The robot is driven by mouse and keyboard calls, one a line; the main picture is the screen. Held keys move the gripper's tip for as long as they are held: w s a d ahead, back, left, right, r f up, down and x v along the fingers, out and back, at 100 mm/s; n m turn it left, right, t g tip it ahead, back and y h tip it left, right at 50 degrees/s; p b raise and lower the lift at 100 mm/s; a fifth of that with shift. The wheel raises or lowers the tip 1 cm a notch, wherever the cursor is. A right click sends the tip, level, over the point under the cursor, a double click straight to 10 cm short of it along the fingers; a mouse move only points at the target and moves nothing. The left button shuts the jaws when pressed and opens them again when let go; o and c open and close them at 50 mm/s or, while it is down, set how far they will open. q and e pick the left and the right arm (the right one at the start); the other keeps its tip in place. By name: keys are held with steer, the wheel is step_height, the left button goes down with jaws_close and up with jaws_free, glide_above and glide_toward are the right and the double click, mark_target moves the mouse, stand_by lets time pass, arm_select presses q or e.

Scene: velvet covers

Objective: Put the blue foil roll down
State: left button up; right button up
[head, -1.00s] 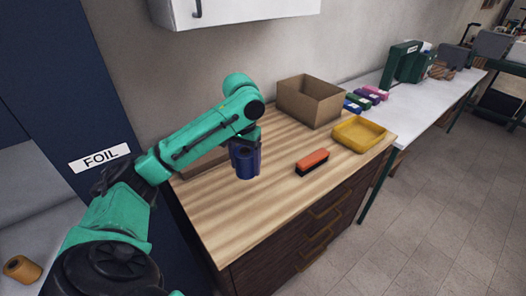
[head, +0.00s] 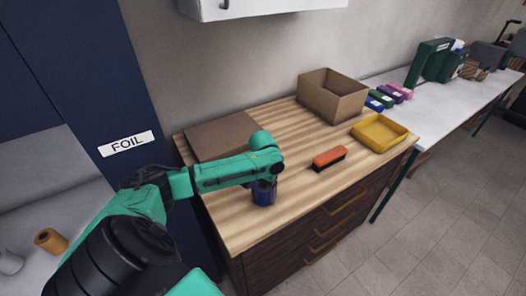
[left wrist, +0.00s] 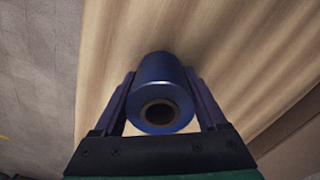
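The blue foil roll (head: 263,196) is upright over the near-left part of the striped wooden counter top (head: 300,192), under the end of my left arm. My left gripper (head: 265,183) points down at it and is mostly hidden by the wrist. In the left wrist view the roll (left wrist: 160,80) sits between the two fingers, its hollow brown core facing the camera, and the fingers look closed against its sides. Its lower end is at or very near the wood; I cannot tell if it touches. My right gripper is in neither view.
A flat brown board or box (head: 222,136) lies behind the arm. An orange-and-black brush (head: 329,158), a yellow tray (head: 378,133) and an open cardboard box (head: 333,95) stand to the right. A tan roll (head: 51,240) is on the left shelf, near the FOIL label (head: 127,144).

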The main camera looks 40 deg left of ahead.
arm_select(q)
steer(key=o, duration=0.4)
steer(key=shift+c, duration=0.2)
steer(key=shift+r, duration=0.1)
step_height(320, 180, up, 12)
steer(key=shift+d+r+b, duration=0.1)
steer(key=shift+b, duration=0.45)
